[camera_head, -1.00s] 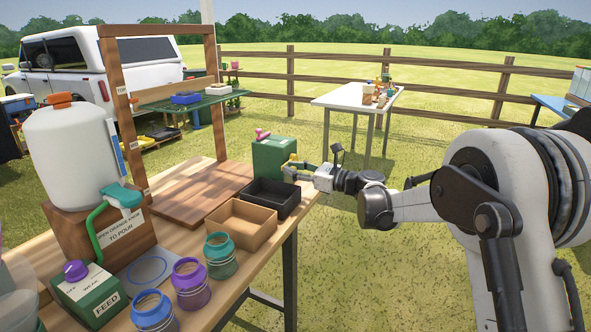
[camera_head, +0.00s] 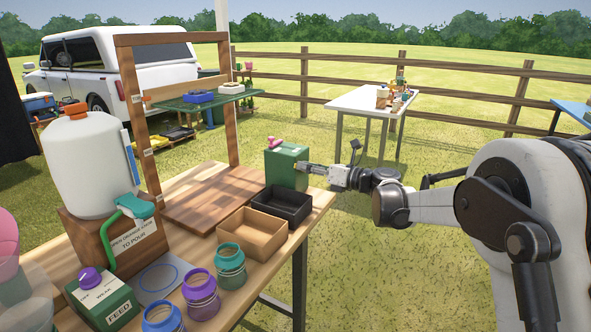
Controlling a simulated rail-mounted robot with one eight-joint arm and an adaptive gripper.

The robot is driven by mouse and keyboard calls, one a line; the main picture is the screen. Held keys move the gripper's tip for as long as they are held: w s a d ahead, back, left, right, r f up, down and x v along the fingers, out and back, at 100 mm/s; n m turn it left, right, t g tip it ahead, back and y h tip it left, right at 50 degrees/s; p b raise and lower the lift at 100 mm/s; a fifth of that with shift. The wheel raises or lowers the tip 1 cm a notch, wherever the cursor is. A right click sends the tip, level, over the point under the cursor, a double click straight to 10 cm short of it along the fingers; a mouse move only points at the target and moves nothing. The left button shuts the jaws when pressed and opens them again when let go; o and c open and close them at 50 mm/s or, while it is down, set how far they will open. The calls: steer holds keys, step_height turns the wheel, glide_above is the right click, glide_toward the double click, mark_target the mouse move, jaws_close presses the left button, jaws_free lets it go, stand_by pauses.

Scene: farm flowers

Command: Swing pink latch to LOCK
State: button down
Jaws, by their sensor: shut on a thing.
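The pink latch (camera_head: 274,141) sits at the top left of a green box (camera_head: 281,166) at the far right end of the wooden table. It is small here, and I cannot read any LOCK marking. My gripper (camera_head: 302,166) reaches in from the right at the green box's right side, to the right of and lower than the pink latch, apart from it. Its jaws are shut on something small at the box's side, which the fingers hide.
A black tray (camera_head: 309,211) and a tan tray (camera_head: 281,244) lie in front of the green box. A wooden board (camera_head: 200,205), a wooden frame (camera_head: 148,145), a white dispenser (camera_head: 85,165) and several jars stand to the left.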

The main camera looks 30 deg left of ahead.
steer(key=shift+w, duration=0.1)
stand_by(0.4)
steer(key=c, duration=1.6)
jaws_free()
steer(key=shift+d, duration=0.15)
steer(key=d, duration=0.7)
steer(key=s+d, duration=0.1)
steer(key=d, duration=0.3)
steer(key=shift+s+d+r, duration=0.1)
steer(key=shift+d+r, duration=0.1)
steer(key=shift+d, duration=0.15)
steer(key=shift+c, duration=0.4)
